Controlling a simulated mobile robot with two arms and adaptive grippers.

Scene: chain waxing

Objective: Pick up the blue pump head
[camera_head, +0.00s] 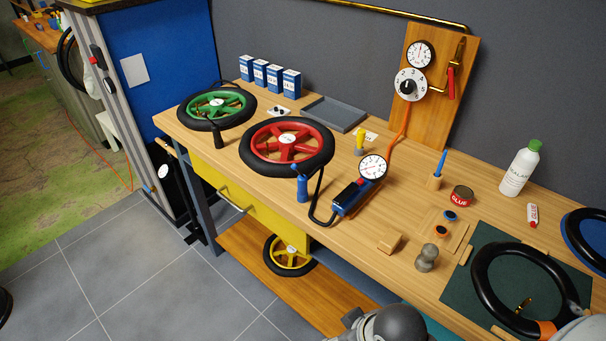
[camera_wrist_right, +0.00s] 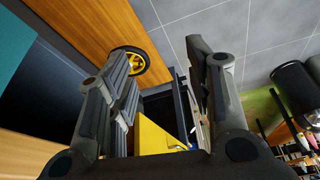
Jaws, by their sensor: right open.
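The blue pump head (camera_head: 302,187) stands upright on the workbench, just in front of the red wheel. A black hose (camera_head: 320,205) links it to the blue and black pump body (camera_head: 350,197), which has a round white gauge (camera_head: 373,167) beside it. No gripper is near the pump head in the head view. My right gripper (camera_wrist_right: 157,50) shows in the right wrist view, open and empty, with its fingers well apart. The pump head is not visible in that view. My left gripper is not in view.
A red wheel (camera_head: 287,143) and a green wheel (camera_head: 217,107) lie on the bench. A yellow bottle (camera_head: 360,142) stands behind the pump. A wooden block (camera_head: 390,242) lies to its right. Below are a yellow drawer (camera_wrist_right: 160,138) and a yellow wheel (camera_wrist_right: 131,62) on the lower shelf.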

